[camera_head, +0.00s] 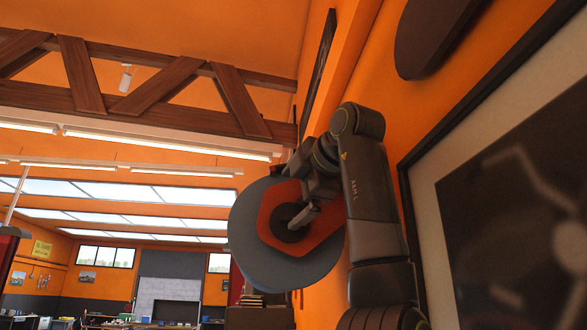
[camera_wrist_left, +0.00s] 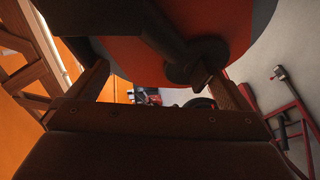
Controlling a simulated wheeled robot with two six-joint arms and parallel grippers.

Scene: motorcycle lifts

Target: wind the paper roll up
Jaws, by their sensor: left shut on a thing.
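The paper roll (camera_head: 262,262) shows in the head view as a big blue-grey disc with an orange-red plate and a dark round hub on its face. My left gripper (camera_head: 303,216) is at the hub, shut on a part of the roll; the grip itself is dark and partly hidden by my arm. In the left wrist view the roll's orange-red face (camera_wrist_left: 240,22) fills the top. A dark bar and a round dark hub lie in front of that face, close to the fingers. Any loose paper is not visible. My right gripper is not in view.
A large framed picture (camera_head: 417,190) hangs on the orange wall to the right, close beside my arm. Wooden roof beams (camera_head: 150,92) and lights are overhead. The workshop opens out at the far left.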

